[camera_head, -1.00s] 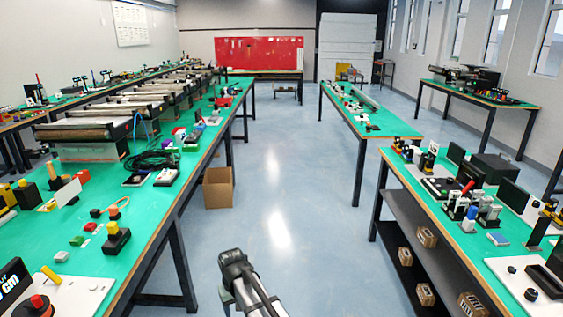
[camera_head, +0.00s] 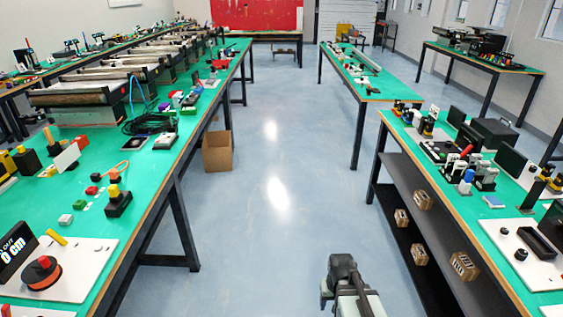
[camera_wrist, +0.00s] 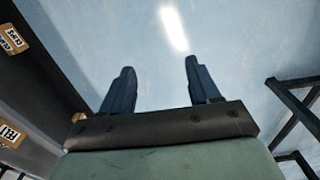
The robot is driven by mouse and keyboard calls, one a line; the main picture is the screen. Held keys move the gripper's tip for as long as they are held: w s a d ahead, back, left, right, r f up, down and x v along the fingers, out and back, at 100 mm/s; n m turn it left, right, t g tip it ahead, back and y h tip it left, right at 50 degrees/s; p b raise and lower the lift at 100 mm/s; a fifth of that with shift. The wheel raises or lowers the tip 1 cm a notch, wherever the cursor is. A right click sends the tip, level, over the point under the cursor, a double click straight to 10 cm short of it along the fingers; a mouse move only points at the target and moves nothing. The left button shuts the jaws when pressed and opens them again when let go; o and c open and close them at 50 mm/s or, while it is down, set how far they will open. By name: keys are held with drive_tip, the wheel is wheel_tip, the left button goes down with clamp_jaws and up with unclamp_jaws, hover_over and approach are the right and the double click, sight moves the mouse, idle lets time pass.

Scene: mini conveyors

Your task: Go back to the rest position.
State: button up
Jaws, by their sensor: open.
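My gripper shows in the wrist view (camera_wrist: 160,85) with its two dark fingers spread apart and nothing between them. Behind the fingers is only the pale blue floor with a bright light reflection. In the head view my arm (camera_head: 348,285) stands at the bottom, right of centre, over the aisle floor between the benches. The fingertips cannot be made out in the head view.
A long green-topped bench (camera_head: 148,213) with conveyors and small parts runs along the left. A right bench (camera_head: 462,208) has dark shelves holding small boxes (camera_head: 463,266). A cardboard box (camera_head: 218,152) stands on the floor. The middle aisle is clear.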

drive_tip(key=s+f+g, duration=0.3)
drive_tip(key=s+f, duration=0.7)
drive_tip(key=s, duration=0.5)
drive_tip(key=s+f+g, duration=0.3)
drive_tip(key=s+f, duration=0.7)
drive_tip(key=s, duration=0.5)
drive_tip(key=shift+f+g, duration=0.3)
drive_tip(key=shift+g, duration=0.1)
